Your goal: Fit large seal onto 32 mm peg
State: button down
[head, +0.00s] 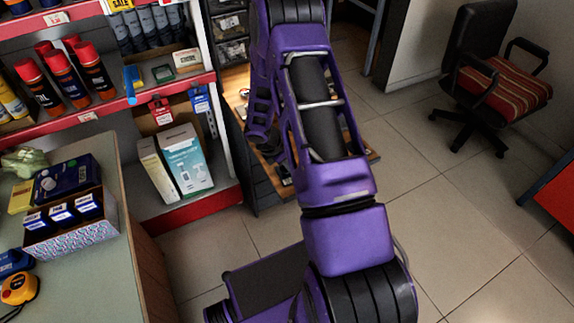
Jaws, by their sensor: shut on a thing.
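My gripper (271,149) is small and dark in the head view, at the lower end of my purple wrist, partly hidden behind my forearm. It is over a wooden work surface (237,76) at the back. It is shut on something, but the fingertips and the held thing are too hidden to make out. I cannot make out the large seal or the 32 mm peg. My arm covers much of the work surface, and only its left part and right edge show, with small items along the front.
A red-edged shelf unit (107,105) with spray cans and boxes stands close on the left. A counter (95,265) with a box of blue packs (70,240) and a yellow tape measure (19,288) is at lower left. An office chair (495,85) stands at right. The tiled floor between is clear.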

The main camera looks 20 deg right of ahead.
jog(key=shift+f, duration=0.3)
jog(key=c, duration=1.2)
grip_release()
jog(key=shift+c, duration=0.2)
jog(key=shift+r, duration=0.1)
jog(key=p+v, duration=0.7)
jog(key=v, duration=0.3)
jog(key=shift+r, duration=0.4)
jog(key=shift+a, duration=0.15)
